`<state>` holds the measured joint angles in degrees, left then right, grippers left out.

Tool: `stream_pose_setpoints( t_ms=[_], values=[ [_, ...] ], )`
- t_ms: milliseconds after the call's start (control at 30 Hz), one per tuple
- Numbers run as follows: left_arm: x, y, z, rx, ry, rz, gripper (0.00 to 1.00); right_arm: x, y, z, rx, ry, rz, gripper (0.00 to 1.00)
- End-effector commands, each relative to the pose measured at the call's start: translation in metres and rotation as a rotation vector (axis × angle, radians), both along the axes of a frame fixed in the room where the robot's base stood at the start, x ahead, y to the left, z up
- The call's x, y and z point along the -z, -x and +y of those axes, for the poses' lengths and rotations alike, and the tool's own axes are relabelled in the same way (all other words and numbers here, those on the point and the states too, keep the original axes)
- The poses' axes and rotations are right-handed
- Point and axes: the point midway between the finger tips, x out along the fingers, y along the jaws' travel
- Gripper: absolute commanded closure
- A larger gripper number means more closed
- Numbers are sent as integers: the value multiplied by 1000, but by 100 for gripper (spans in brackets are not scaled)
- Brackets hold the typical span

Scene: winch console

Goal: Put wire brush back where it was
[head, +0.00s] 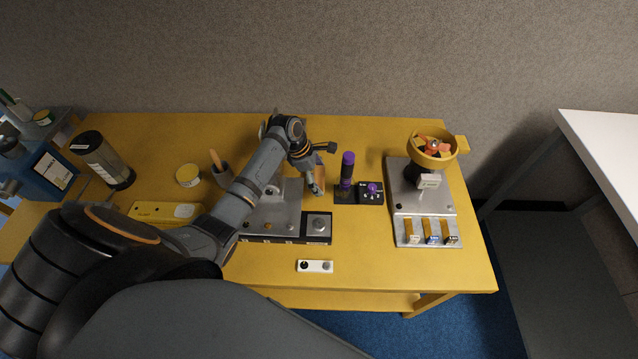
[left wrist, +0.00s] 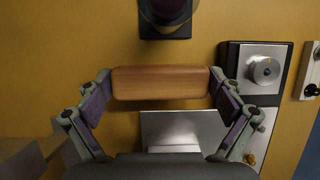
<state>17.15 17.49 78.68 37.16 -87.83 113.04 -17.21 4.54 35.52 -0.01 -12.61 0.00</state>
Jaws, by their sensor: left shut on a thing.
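My left gripper (head: 316,182) is over the middle of the yellow table, just left of a purple-and-black lever. It is shut on a wooden piece, which looks like the handle of the wire brush (left wrist: 160,83). In the left wrist view this piece lies crosswise between the two finger pads. Any bristles are hidden, and I cannot tell whether it touches the table. A grey cup (head: 222,175) with another wooden handle (head: 214,158) sticking out stands left of my left arm. My right gripper is not in view.
The purple-and-black lever (head: 347,168) stands right of the gripper, beside a dark control box (head: 371,193). A metal plate console (head: 270,215) lies under my arm. A yellow funnel-like bowl (head: 460,146) and switch panel (head: 402,212) are at the right. The table's back strip is clear.

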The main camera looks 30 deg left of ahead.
Motion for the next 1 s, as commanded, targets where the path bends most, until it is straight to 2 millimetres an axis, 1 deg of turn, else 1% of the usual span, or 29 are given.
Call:
stream_pose_setpoints(
  t_ms=[100,200,567,600,633,1000],
  values=[
    [19,0,0,-2,1,4,41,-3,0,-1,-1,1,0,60],
    [30,-1,0,-1,0,2,41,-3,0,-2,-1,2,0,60],
    [34,-1,0,-1,-1,1,41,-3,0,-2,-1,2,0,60],
    [35,-1,0,0,-1,0,2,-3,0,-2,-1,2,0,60],
    [34,-1,0,0,-1,0,0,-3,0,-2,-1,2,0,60],
    [32,0,1,0,-1,0,0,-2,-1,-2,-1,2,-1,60]
  ],
)
